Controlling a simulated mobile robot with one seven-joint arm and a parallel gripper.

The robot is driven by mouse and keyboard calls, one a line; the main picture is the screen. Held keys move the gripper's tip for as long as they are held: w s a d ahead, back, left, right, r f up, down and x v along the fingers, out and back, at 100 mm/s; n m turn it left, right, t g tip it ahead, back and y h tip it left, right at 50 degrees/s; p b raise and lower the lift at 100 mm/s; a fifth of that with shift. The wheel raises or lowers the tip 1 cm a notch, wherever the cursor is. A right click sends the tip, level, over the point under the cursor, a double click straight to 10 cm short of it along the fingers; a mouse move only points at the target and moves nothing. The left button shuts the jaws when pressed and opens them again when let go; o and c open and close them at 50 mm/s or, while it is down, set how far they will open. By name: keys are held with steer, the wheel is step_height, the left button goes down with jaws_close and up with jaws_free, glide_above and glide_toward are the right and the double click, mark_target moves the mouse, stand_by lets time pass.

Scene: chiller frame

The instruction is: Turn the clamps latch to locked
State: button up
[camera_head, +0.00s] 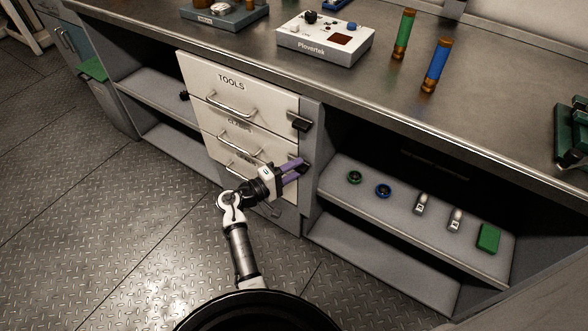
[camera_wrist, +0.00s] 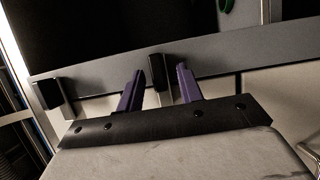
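The cabinet has a stack of white drawers; the top one (camera_head: 231,82) reads TOOLS and the labels below it are too small or covered to read surely. A dark latch (camera_head: 299,122) sits at the top drawer's right edge. Another dark latch (camera_head: 303,167) is lower, partly hidden by my gripper (camera_head: 292,172). In the wrist view my gripper (camera_wrist: 158,88) is open, with its purple fingers on either side of a black latch (camera_wrist: 158,72). Gaps show beside the latch; I cannot tell whether a finger touches it. A second black latch (camera_wrist: 47,92) is to the left.
An open shelf (camera_head: 400,213) right of the drawers holds rings, small white-and-dark items and a green block (camera_head: 488,238). The counter above carries a Plovertek box (camera_head: 325,40), a green cylinder (camera_head: 403,34) and a blue cylinder (camera_head: 436,65). Drawer handles (camera_head: 232,108) stick out left of my gripper.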

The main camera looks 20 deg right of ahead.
steer(key=b+v, duration=0.2)
steer(key=v, duration=1.2)
steer(key=shift+d, duration=0.1)
